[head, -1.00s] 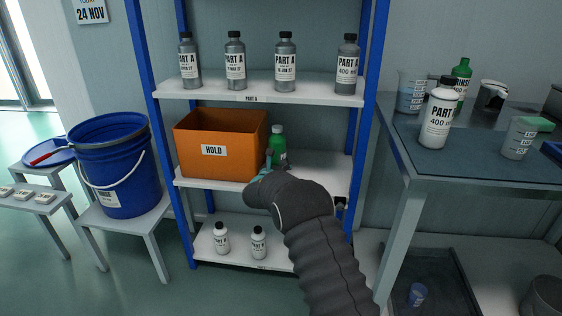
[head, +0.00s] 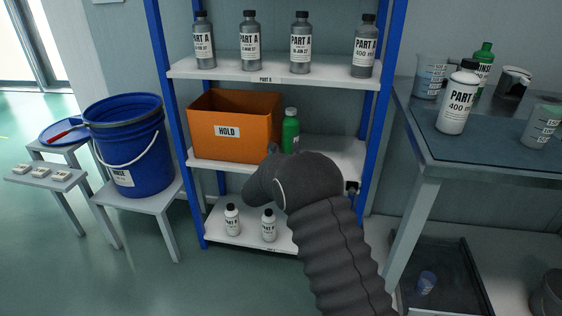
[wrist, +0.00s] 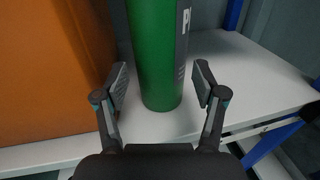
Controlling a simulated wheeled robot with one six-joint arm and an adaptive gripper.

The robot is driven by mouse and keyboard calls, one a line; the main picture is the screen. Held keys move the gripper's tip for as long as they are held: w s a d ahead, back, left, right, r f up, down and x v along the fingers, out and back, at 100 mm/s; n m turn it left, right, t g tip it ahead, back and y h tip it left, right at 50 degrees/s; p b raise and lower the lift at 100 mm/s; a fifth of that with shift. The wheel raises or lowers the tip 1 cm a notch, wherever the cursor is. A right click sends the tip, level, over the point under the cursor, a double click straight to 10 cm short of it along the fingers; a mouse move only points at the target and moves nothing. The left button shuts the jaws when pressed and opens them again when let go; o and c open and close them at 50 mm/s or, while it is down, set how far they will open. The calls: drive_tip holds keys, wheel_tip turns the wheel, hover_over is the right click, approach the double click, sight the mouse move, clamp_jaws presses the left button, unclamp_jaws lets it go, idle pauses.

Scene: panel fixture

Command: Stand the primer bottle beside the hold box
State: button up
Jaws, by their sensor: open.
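The green primer bottle (head: 291,132) stands upright on the middle shelf, just right of the orange hold box (head: 240,143). In the wrist view the bottle (wrist: 157,60) rests on the white shelf, its label turned to the right and showing only a "P". A narrow gap separates it from the hold box (wrist: 45,80). My gripper (wrist: 160,88) is open, with one finger on each side in front of the bottle's lower part; neither finger clearly touches it. In the head view my arm hides the gripper and the bottle's base.
Grey Part A bottles (head: 301,45) stand on the shelf above; two white bottles (head: 268,226) stand below. A blue upright (head: 375,120) bounds the rack at right. The middle shelf right of the bottle (head: 341,155) is clear. A bench (head: 480,160) with bottles and beakers stands at right.

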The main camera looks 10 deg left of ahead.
drive_tip(key=shift+v, duration=2)
